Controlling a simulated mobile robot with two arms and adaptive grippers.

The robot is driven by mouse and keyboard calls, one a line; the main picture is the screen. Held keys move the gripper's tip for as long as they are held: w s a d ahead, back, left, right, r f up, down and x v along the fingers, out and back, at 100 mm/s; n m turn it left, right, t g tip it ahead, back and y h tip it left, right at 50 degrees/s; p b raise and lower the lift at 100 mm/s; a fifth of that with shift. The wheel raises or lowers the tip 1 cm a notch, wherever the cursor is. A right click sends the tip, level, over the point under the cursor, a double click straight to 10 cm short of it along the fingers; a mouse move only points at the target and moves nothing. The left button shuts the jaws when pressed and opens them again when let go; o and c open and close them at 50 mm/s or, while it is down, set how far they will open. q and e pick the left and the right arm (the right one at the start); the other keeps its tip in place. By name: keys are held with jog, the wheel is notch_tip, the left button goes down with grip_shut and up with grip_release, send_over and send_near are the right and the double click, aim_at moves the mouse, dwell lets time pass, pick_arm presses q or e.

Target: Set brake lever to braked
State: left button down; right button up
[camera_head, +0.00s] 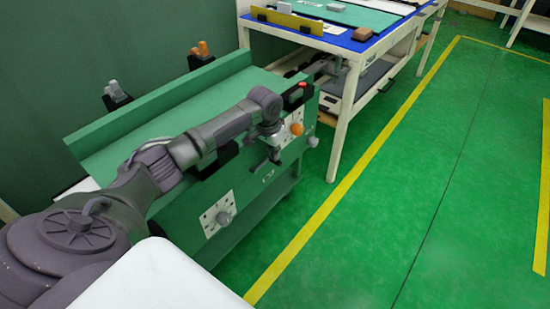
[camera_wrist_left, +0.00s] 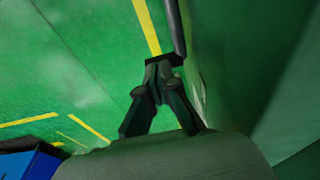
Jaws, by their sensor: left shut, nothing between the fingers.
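A green machine cabinet (camera_head: 245,215) stands in the head view, my left arm reaching over its top. My left gripper (camera_head: 272,152) points down beside its front face, near the right end. In the left wrist view its fingers (camera_wrist_left: 158,72) are together and empty, close to a dark bar-like part (camera_wrist_left: 175,28) beside the green panel. An orange knob (camera_head: 296,129) on a white plate sits just right of the gripper, with a grey round knob (camera_head: 312,141) beyond. I cannot tell which part is the brake lever; the arm hides some of the face. My right gripper is out of view.
A dial with a grey knob (camera_head: 222,217) is lower on the cabinet front. A red button (camera_head: 302,85) is on the top corner. A blue-topped table (camera_head: 345,40) stands behind. The green floor (camera_head: 430,190) to the right is clear, with yellow lines.

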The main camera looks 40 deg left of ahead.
pick_arm(q)
jog(key=shift+w+f, duration=0.15)
jog(key=shift+f, duration=0.4)
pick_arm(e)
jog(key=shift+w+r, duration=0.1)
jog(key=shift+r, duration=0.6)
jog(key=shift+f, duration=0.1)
